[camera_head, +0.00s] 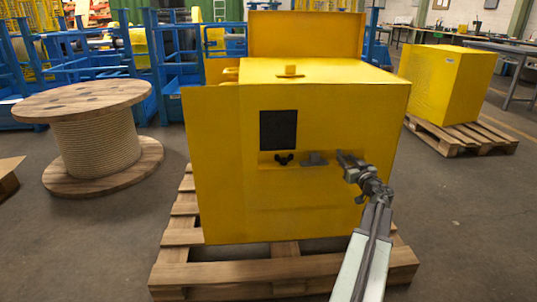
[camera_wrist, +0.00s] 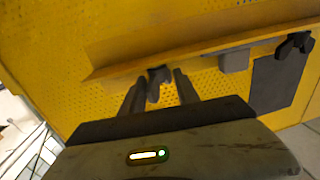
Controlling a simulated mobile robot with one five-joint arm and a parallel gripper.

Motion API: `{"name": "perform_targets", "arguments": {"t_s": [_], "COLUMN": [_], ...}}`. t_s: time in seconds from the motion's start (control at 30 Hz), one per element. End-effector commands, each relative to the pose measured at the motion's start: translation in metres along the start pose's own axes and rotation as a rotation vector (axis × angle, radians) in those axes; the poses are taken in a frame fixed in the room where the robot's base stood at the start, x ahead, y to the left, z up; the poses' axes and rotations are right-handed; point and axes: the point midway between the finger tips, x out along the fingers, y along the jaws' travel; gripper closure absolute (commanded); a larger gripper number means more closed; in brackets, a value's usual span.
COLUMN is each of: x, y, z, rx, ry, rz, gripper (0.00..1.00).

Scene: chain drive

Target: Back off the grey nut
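A small dark grey winged nut (camera_wrist: 158,77) sits on the yellow machine housing, below a ledge in the wrist view. My gripper (camera_wrist: 160,80) is open, with one finger on each side of the nut. Yellow shows between the nut and the right finger; the left finger looks nearer to it. Whether the fingertips reach past the nut is hard to tell. In the head view my gripper (camera_head: 343,156) is at the right part of the housing front (camera_head: 240,205) and hides the nut.
A grey block (camera_head: 314,158) and a black winged knob (camera_head: 284,160) sit left of my gripper along the same ledge, below a black square panel (camera_head: 279,130). The housing stands on a wooden pallet (camera_head: 225,276). A cable reel (camera_head: 95,148) stands at left.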

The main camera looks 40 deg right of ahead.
Motion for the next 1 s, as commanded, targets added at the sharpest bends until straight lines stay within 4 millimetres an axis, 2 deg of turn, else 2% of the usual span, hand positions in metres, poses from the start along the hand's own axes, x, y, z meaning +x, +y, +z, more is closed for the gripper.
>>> {"name": "perform_targets", "arguments": {"t_s": [0.07, 0.73, 0.8, 1.0], "x": [-0.002, 0.013, -0.008, -0.041], "y": [-0.008, -0.02, -0.032, -0.065], "z": [0.0, 0.0, 0.0, 0.0], "rx": [0.0, 0.0, 0.0, 0.0], "ry": [0.0, 0.0, 0.0, 0.0], "rz": [0.081, 0.804, 0.807, 0.806], "gripper": [0.64, 0.64, 0.64, 0.64]}}
